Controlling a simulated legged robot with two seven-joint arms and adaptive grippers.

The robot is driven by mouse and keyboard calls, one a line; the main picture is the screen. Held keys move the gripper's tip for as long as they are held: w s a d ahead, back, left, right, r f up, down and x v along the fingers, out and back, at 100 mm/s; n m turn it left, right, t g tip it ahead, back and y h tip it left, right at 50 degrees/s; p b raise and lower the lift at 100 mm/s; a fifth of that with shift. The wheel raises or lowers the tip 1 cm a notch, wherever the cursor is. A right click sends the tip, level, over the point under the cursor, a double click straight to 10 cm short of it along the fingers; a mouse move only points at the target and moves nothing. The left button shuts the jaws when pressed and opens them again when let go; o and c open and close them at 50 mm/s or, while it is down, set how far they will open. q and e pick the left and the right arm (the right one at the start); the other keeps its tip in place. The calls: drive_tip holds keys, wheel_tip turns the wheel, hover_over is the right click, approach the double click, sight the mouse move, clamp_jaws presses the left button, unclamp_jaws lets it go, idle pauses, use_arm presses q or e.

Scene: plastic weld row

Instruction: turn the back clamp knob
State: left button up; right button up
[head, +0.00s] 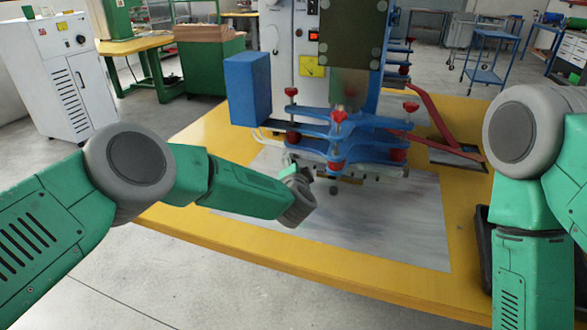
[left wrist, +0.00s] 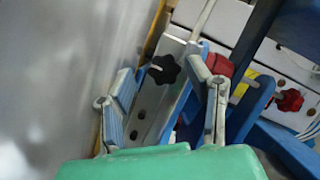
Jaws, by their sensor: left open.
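A black lobed knob (left wrist: 163,69) shows in the left wrist view on a grey metal bar, between and apparently beyond my left gripper's fingertips. My left gripper (left wrist: 160,72) is open, with a finger on either side of that knob; I see no contact. In the head view my left gripper (head: 304,184) is at the front left of the blue clamp frame (head: 350,128), partly hidden by its own wrist. A small dark knob (head: 333,190) hangs low at the frame's front. Several red knobs sit on the frame, including one at the back right (head: 411,107). I cannot tell which is the back clamp knob.
The welding machine stands on a yellow table (head: 290,258) with a grey metal plate (head: 400,225). A blue box (head: 247,90) juts out left of the clamps. A red lever (head: 440,118) extends at the right. The plate's front is clear.

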use_arm(q)
drive_tip(key=shift+d, duration=0.1)
drive_tip(key=shift+c, duration=0.8)
drive_tip(key=c, duration=0.6)
drive_tip(key=shift+a, duration=0.3)
clamp_jaws()
drive_tip(key=shift+a+f, duration=0.2)
drive_tip(key=shift+a, duration=0.15)
drive_tip(key=shift+s+d, duration=0.1)
drive_tip(key=shift+d, duration=0.05)
